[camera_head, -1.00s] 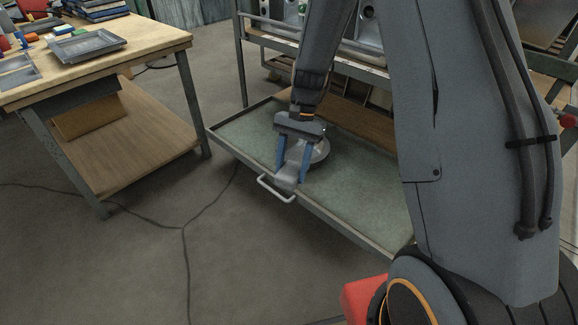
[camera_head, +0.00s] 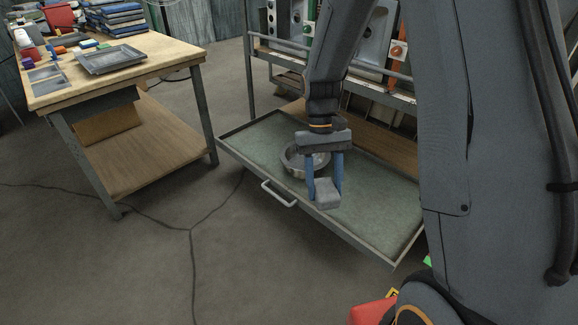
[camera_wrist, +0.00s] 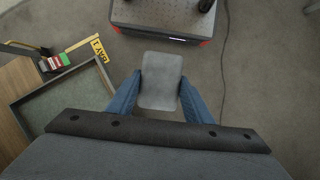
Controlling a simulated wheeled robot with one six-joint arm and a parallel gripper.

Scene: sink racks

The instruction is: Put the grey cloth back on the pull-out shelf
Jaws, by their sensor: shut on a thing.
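My gripper (camera_head: 326,192) points down and is shut on the grey cloth (camera_head: 327,195), a small folded pad between its blue fingers. The cloth also shows in the wrist view (camera_wrist: 160,80), with the fingers on both sides. The pull-out shelf (camera_head: 385,208) is drawn out, with a green-grey surface, a raised rim and a front handle (camera_head: 278,193). In the head view the cloth overlaps the shelf's front part. In the wrist view it appears over floor, to the right of the shelf (camera_wrist: 65,100). Its height above the shelf is hard to tell.
A round metal bowl (camera_head: 293,160) stands on the shelf, left of and behind my gripper. The shelf's right part is bare. A wooden workbench (camera_head: 130,75) with a metal tray (camera_head: 110,60) stands at left. Cables (camera_head: 190,226) lie on the floor.

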